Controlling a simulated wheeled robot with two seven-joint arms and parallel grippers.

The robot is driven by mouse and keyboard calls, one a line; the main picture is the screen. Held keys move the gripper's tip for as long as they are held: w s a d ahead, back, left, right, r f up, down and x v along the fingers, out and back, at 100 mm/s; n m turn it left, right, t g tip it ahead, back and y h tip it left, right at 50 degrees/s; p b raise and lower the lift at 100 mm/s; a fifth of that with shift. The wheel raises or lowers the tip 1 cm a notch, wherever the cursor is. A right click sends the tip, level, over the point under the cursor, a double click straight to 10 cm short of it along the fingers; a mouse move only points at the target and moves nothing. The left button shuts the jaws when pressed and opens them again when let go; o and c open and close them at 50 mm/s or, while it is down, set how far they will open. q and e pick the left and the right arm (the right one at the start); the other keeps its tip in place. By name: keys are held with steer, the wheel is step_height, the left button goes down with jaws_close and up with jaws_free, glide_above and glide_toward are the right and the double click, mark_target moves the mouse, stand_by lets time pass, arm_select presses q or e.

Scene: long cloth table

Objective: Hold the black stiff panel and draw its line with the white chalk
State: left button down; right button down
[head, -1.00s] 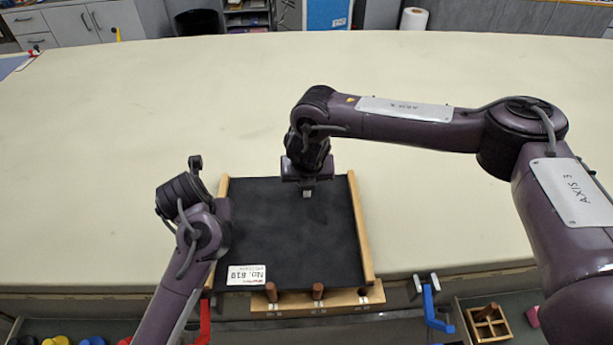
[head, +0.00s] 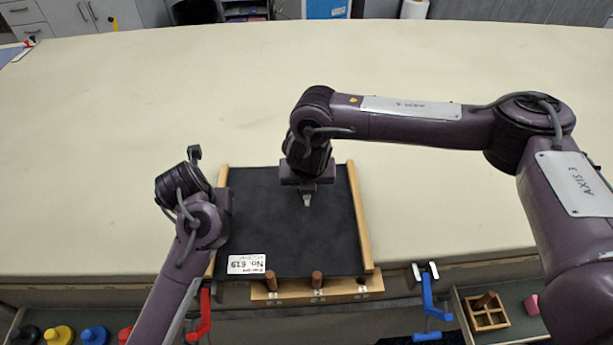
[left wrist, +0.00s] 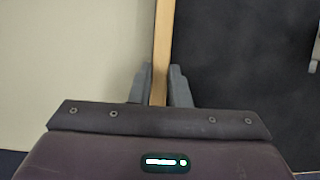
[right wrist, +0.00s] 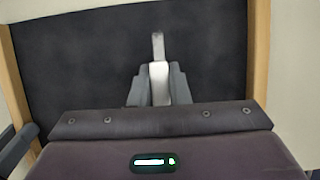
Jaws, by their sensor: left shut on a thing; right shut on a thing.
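The black stiff panel (head: 270,235) lies on the table near its front edge, with a light wooden strip along each side. My left gripper (left wrist: 159,88) is shut on the left wooden strip; in the head view my left arm hides its fingers. My right gripper (right wrist: 158,88) is shut on the white chalk (right wrist: 159,72), above the panel's middle. The chalk tip also shows in the head view (head: 306,201). A short grey strip extends beyond the chalk in the right wrist view; I cannot tell if it is a drawn mark. Contact with the panel is unclear.
A white label (head: 247,264) is at the panel's near left corner. A wooden rack (head: 340,292) with upright brown pegs sits at the front edge. Red (head: 200,315) and blue (head: 428,300) clamps flank it. The table behind the panel is clear.

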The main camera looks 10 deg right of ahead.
steer(key=shift+s+a, duration=0.15)
steer(key=shift+s, duration=1.05)
steer(key=shift+s, duration=0.1)
steer(key=shift+s+a+r, duration=0.1)
steer(key=shift+s+a, duration=0.05)
steer(key=shift+s, duration=0.65)
steer(key=shift+s, duration=0.15)
steer(key=shift+s+a, duration=0.2)
steer(key=shift+s, duration=0.7)
steer(key=shift+s, duration=0.1)
steer(key=shift+s+a, duration=0.1)
steer(key=shift+s, duration=0.8)
steer(key=shift+s, duration=0.1)
